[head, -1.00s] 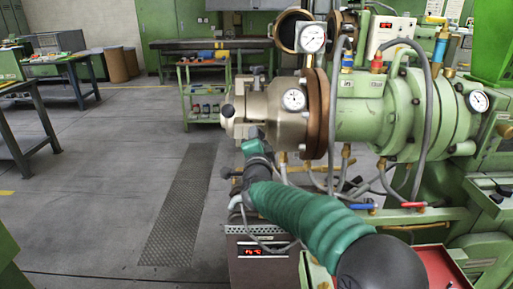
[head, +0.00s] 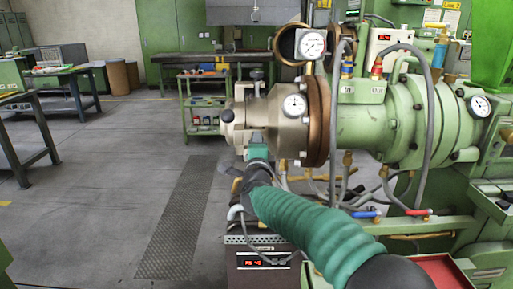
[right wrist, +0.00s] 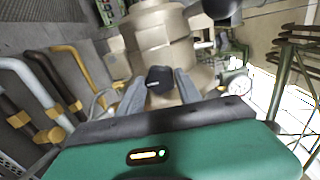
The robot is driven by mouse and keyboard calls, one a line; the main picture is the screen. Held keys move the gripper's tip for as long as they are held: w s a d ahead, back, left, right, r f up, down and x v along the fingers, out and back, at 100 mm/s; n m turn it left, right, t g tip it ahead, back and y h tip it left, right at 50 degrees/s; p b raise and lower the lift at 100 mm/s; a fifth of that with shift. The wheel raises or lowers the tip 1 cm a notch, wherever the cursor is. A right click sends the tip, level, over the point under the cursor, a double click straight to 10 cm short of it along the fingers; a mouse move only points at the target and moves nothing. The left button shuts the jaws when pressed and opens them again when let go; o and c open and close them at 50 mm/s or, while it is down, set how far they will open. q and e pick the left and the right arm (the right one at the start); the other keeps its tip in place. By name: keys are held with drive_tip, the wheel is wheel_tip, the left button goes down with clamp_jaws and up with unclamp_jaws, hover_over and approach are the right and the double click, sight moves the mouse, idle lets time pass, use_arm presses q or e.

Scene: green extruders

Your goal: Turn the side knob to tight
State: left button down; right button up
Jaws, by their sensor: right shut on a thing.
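The extruder's metal head (head: 262,113) is at the centre of the head view, at the left end of the green barrel (head: 362,125). My right arm reaches up to it from the lower right. My right gripper (head: 258,139) is against the near underside of the head, and its fingers are mostly hidden there. In the right wrist view, the black side knob (right wrist: 159,79) sits between the two grey fingers of my right gripper (right wrist: 159,84), which is shut on it. A small white mark shows on the knob. My left gripper is not in view.
A dial gauge (head: 294,105) and a copper-coloured flange (head: 318,115) are to the right. Hoses and pipes hang below the barrel.

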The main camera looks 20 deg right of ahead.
drive_tip(key=shift+f, duration=0.15)
drive_tip(key=o, duration=1.4)
drive_tip(key=shift+d, duration=0.1)
drive_tip(key=shift+c, duration=0.2)
drive_tip(key=v, duration=1.6)
drive_tip(key=shift+s+p, duration=0.3)
drive_tip(key=shift+s, duration=0.05)
